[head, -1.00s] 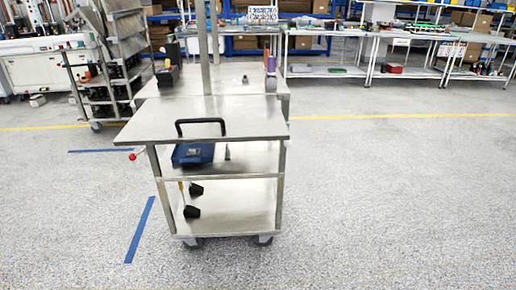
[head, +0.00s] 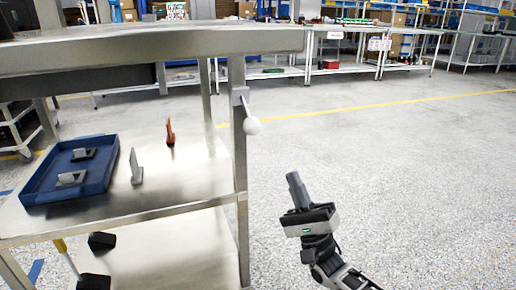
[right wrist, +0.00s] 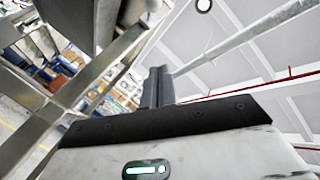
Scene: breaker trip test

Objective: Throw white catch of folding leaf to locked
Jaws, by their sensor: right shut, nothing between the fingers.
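The white catch (head: 252,125) is a round white knob on a short lever at the right side of the steel cart, just under its top. The folding leaf (head: 150,44) is the flat steel surface across the upper left in the head view, seen nearly edge-on and level. My right gripper (head: 293,178) is shut and empty, below and to the right of the catch, apart from it, fingers pointing up. Its closed fingers also show in the right wrist view (right wrist: 157,85); I cannot make out the catch there for certain. My left gripper is not in view.
The cart's middle shelf holds a blue tray (head: 70,168), a small grey upright piece (head: 136,166) and a red-brown piece (head: 170,132). A steel cart leg (head: 238,150) stands beside the catch. The floor to the right is clear; shelving stands at the back.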

